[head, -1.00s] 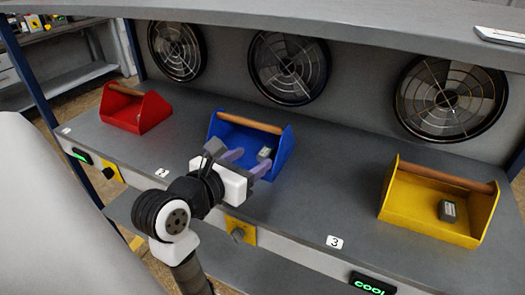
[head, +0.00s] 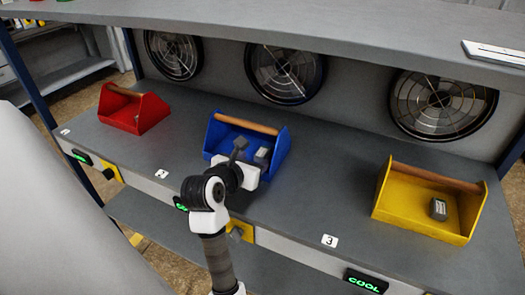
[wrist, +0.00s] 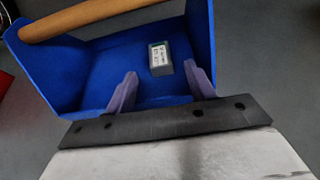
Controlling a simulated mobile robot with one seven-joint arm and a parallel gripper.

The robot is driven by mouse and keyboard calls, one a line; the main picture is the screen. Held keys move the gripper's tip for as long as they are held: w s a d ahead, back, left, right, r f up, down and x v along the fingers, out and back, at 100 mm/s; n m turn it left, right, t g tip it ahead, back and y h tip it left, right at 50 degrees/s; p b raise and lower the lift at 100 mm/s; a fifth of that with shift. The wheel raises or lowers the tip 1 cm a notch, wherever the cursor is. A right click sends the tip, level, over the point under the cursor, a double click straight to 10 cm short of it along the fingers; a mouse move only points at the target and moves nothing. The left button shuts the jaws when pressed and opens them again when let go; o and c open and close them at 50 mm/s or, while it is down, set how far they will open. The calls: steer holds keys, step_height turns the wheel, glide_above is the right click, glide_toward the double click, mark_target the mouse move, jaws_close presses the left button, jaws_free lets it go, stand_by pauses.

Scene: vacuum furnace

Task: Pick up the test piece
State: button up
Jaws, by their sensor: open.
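A small grey test piece with a white label lies in the blue tray, right of its middle; it shows in the wrist view (wrist: 160,58) and the head view (head: 262,156). The blue tray (wrist: 85,75) has a wooden bar handle and stands on the bench. My gripper (wrist: 161,80) is open and empty, pointing down into the tray, its purple fingers on either side of the piece's line and nearer the camera. The right finger appears close to the piece; contact cannot be told. Another grey labelled piece (head: 438,209) lies in the yellow tray (head: 405,214).
A red tray (head: 118,112) stands at the bench's left. Round fans (head: 285,74) line the back wall, under an overhanging grey shelf (head: 330,35). The bench top (head: 325,190) is clear between the blue and yellow trays.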

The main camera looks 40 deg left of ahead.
mark_target(259, 157)
steer(key=shift+p+x, duration=0.3)
steer(key=shift+x, duration=1.25)
steer(key=shift+r, duration=0.1)
steer(key=shift+c, duration=0.4)
jaws_close()
